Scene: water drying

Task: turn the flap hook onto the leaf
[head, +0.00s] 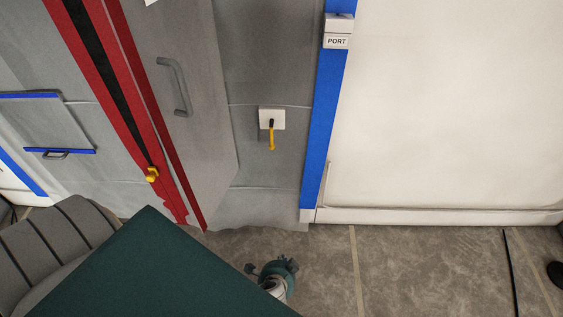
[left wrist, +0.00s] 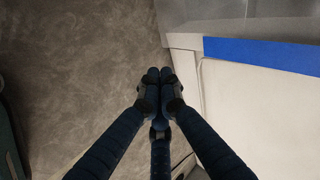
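The flap hook (head: 272,136) is a yellow bar hanging straight down from a white plate (head: 265,117) on the grey sheeting, in the head view. Left of it is a grey leaf (head: 205,130) with a grey pull handle (head: 181,86); the hook does not touch the leaf. My left gripper (head: 272,270) is low in the head view, over the floor, well below the hook and apart from it. In the left wrist view its dark fingers (left wrist: 159,76) are together at the tips, with nothing seen between them. My right gripper is not in view.
A red strip with a black middle and a yellow pull (head: 152,174) runs beside the leaf. A blue post (head: 328,110) carries a PORT sign (head: 337,41). A dark green surface (head: 150,270) and a grey slatted object (head: 50,245) fill the lower left. Floor at right is mostly clear.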

